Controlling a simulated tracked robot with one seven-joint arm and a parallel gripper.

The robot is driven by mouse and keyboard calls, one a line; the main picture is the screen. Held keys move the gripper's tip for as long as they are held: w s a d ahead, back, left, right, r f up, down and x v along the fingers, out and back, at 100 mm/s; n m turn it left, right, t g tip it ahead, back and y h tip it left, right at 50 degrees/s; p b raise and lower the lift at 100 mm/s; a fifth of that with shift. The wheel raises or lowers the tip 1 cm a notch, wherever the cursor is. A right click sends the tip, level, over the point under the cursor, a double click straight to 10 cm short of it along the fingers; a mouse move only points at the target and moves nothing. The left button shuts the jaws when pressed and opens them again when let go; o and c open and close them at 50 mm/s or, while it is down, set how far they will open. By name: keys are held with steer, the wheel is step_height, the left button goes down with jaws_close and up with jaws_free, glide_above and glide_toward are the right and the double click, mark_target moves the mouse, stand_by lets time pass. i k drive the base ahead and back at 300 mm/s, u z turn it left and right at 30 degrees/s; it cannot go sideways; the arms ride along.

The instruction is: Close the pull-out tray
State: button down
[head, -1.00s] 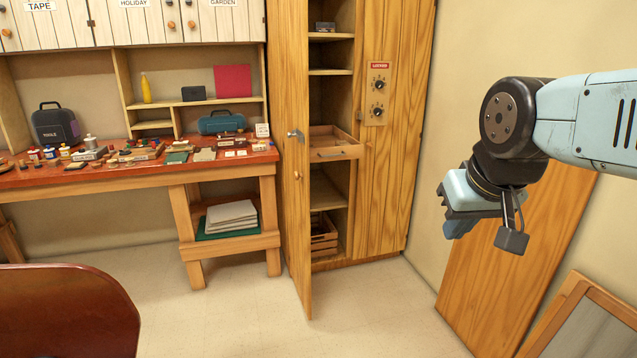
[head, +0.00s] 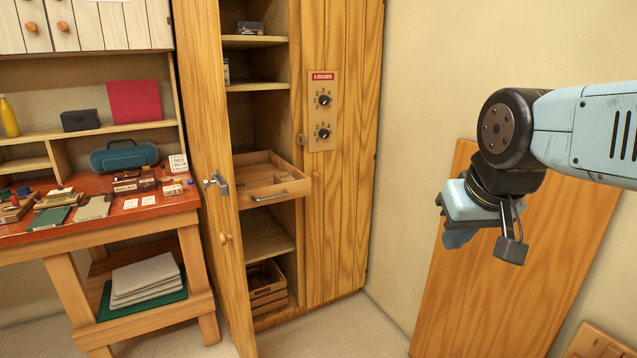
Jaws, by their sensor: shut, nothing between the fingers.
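The pull-out tray (head: 268,182) is a shallow wooden drawer in the tall wooden locker cabinet (head: 340,220). It sticks out past the cabinet front, with a grey bar handle (head: 270,196) on its front. The cabinet's left door (head: 218,200) stands open toward me, left of the tray. My gripper (head: 458,240) hangs at the right of the head view, well apart from the tray and nearer to me.
A workbench (head: 100,225) crowded with small items stands left of the open door. A wooden crate (head: 266,286) sits low in the cabinet. A wooden board (head: 480,300) leans on the right wall behind my gripper. The floor (head: 345,330) before the cabinet is clear.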

mark_target(256, 169)
steer(key=z, duration=0.1)
steer(key=i, duration=0.95)
steer(key=z, duration=0.1)
